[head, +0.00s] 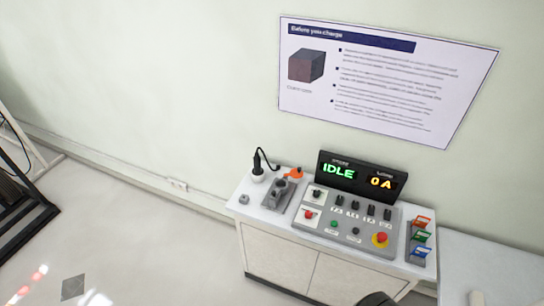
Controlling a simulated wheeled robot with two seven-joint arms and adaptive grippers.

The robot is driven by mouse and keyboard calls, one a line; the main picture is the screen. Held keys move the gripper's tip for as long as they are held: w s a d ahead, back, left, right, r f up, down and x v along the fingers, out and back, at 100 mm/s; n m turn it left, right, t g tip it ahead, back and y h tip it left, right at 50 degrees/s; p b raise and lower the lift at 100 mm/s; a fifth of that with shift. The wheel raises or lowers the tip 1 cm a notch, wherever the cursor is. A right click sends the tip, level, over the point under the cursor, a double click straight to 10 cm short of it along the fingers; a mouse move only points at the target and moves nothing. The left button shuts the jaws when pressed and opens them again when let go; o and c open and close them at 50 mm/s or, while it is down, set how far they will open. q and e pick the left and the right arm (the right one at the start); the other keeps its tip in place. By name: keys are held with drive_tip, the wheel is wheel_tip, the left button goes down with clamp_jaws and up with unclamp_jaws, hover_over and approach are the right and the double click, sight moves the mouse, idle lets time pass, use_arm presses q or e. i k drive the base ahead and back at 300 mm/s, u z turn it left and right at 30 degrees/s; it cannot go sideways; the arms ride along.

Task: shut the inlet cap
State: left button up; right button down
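A small grey inlet block (276,198) with dark round parts on it sits on the left part of the white cabinet top. An orange piece (295,173), which looks like the inlet cap, is at the back right of this block. It looks swung away from the block's dark round face, but it is too small to tell its exact angle. A black charging plug (258,166) with a cable stands upright in a white holder just left of the block. Neither of my grippers shows clearly in the head view.
A control panel (345,220) with knobs, buttons and a red stop button fills the cabinet's middle. Behind it a display (361,176) reads IDLE and 0 A. A rack with coloured tags (420,238) is at the right. A poster (385,80) hangs on the wall.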

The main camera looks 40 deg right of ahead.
sight(295, 172)
drive_tip(key=z, duration=0.1)
drive_tip(key=i, duration=0.65)
drive_tip(key=z, duration=0.95)
drive_tip(key=i, duration=0.5)
drive_tip(key=z, duration=0.55)
